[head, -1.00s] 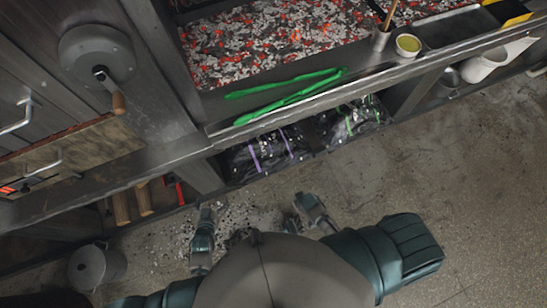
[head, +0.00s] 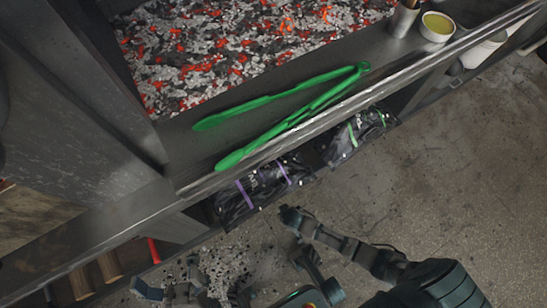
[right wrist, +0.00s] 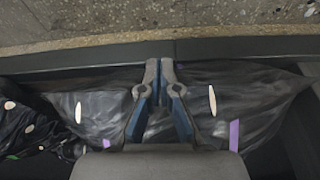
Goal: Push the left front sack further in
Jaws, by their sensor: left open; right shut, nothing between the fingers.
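The left front sack (head: 250,190) is dark, glossy plastic with purple stripes, lying on the low shelf under the grill. In the right wrist view the sack (right wrist: 245,100) spans most of the shelf behind my fingers. My right gripper (right wrist: 160,68) is shut and empty, in front of the sack's middle; I cannot tell whether it touches. In the head view my right gripper (head: 290,214) is just in front of the sack, on the floor side. My left gripper (head: 168,281) is open and empty, low at the bottom left, away from the sack.
A green-striped sack (head: 355,137) lies to the right of the purple-striped one. The shelf lip (right wrist: 240,47) runs along the sacks. Green tongs (head: 285,115) lie on the ledge above, beside glowing coals (head: 220,50). Loose gravel (head: 228,262) lies on the floor; the floor at right is clear.

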